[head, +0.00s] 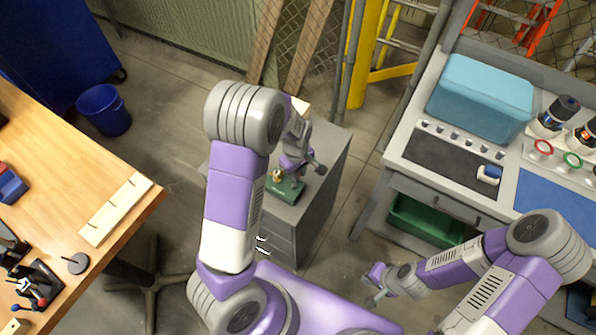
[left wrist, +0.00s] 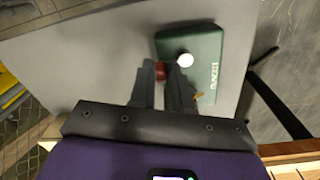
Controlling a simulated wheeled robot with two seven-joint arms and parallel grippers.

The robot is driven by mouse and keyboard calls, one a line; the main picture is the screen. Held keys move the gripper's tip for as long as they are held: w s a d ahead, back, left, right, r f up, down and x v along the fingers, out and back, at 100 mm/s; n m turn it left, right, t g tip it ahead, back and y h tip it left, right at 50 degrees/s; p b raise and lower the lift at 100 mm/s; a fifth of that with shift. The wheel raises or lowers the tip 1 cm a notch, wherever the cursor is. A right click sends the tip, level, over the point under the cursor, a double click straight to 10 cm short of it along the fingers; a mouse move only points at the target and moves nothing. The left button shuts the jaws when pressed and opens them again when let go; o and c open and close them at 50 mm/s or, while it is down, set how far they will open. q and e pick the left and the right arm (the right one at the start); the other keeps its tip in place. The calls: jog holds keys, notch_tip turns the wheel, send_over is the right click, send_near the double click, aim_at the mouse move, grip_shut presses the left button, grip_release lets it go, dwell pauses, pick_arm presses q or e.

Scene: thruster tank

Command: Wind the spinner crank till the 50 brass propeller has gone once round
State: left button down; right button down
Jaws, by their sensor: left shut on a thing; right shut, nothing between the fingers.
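The spinner is a green box (head: 288,190) on top of a grey cabinet; it also shows in the left wrist view (left wrist: 206,68), with pale lettering and a white round cap (left wrist: 184,60). A small brass-coloured piece (left wrist: 198,97) shows beside my finger, partly hidden; I cannot tell whether it is the propeller. My left gripper (head: 288,174) is at the spinner. In the left wrist view its fingers (left wrist: 161,74) are shut on a red knob (left wrist: 160,68), apparently the crank handle. The crank arm is hidden. My right gripper (head: 371,286) is shut and empty, low at centre right, apart from the spinner.
The grey cabinet (head: 321,199) has free top around the spinner. A wooden table (head: 125,240) stands at left and a grey workbench (head: 395,148) at right, with a light blue case (head: 482,98). A blue bin (head: 104,110) stands on the floor.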

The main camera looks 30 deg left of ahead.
pick_arm(q)
jog(key=c, duration=1.1)
grip_release()
jog(key=shift+r, duration=0.1)
notch_tip(320, 180, up, 8)
jog(key=shift+s+f+p, duration=0.15)
jog(key=shift+f+p, duration=0.1)
jog(key=shift+p, duration=0.95)
